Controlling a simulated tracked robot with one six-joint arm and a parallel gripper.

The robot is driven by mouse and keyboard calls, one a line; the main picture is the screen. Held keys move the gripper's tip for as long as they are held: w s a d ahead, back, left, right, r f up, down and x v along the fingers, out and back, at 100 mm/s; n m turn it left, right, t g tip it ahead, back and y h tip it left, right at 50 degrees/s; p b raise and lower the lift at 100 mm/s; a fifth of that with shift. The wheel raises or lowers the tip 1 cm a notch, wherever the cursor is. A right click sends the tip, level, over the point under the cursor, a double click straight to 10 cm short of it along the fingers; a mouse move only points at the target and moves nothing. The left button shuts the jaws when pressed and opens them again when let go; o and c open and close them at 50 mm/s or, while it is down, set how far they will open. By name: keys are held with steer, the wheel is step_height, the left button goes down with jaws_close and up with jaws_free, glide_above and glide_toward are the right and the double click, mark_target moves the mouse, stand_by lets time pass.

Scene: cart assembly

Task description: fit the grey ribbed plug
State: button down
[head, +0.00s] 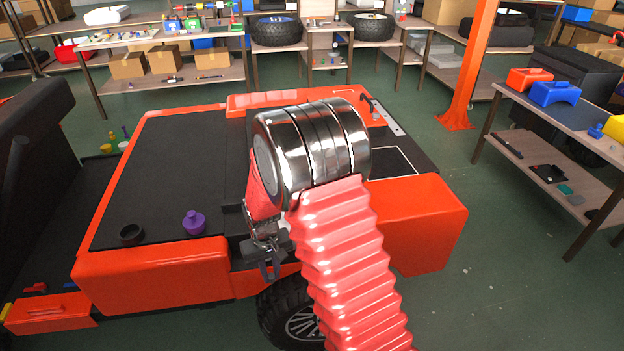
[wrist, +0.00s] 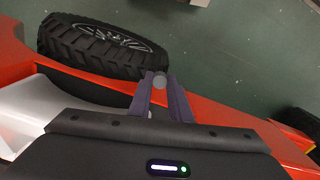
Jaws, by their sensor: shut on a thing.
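My gripper (head: 270,264) hangs beside the near orange edge of the cart (head: 155,275), above a black wheel. In the wrist view its two dark fingers (wrist: 160,88) are shut on a small round grey piece, the grey plug (wrist: 160,79), at their tips. Only the plug's rounded end shows there, so its ribs cannot be made out. In the head view I cannot make out the plug; my arm covers part of the cart. The opening for the plug cannot be picked out.
A purple knob (head: 194,223) and a black ring (head: 131,234) are on the cart's dark top near its front edge. The wheel (wrist: 95,47) lies beside the fingers in the wrist view.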

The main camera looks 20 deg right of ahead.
steer(key=shift+s+a, duration=0.1)
steer(key=shift+a, duration=0.4)
steer(key=shift+d, duration=0.1)
